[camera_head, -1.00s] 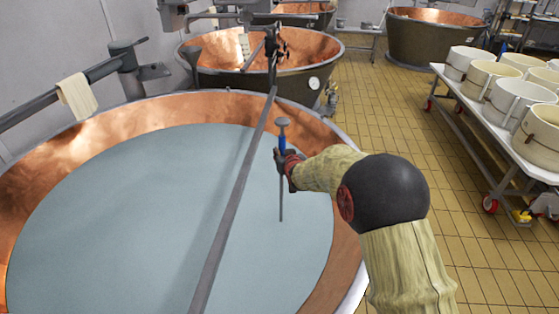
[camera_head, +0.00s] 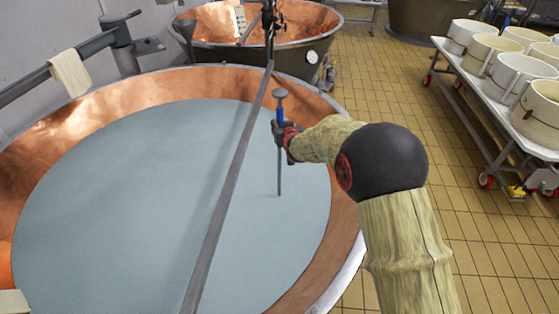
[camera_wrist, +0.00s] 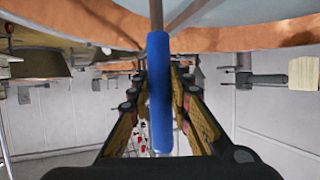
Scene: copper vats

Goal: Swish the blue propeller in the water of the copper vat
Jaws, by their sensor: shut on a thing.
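The blue propeller (camera_head: 280,114) is upright in the head view, with a grey disc on top, a blue grip and a thin grey rod below. My gripper (camera_head: 284,136) is shut on it, over the right part of the copper vat (camera_head: 335,103). The rod's lower end appears against the grey-blue water (camera_head: 130,210); I cannot tell whether it dips in or hangs just above. In the wrist view, the blue grip (camera_wrist: 159,92) stands between the fingers of my gripper (camera_wrist: 158,75). The propeller's other end is out of the wrist view.
A grey beam (camera_head: 225,190) crosses the vat just left of the propeller. A cloth (camera_head: 69,75) hangs on a rail at left. A second vat (camera_head: 300,58) stands behind. A cart with white tubs (camera_head: 515,78) stands right; tiled floor (camera_head: 420,110) lies between.

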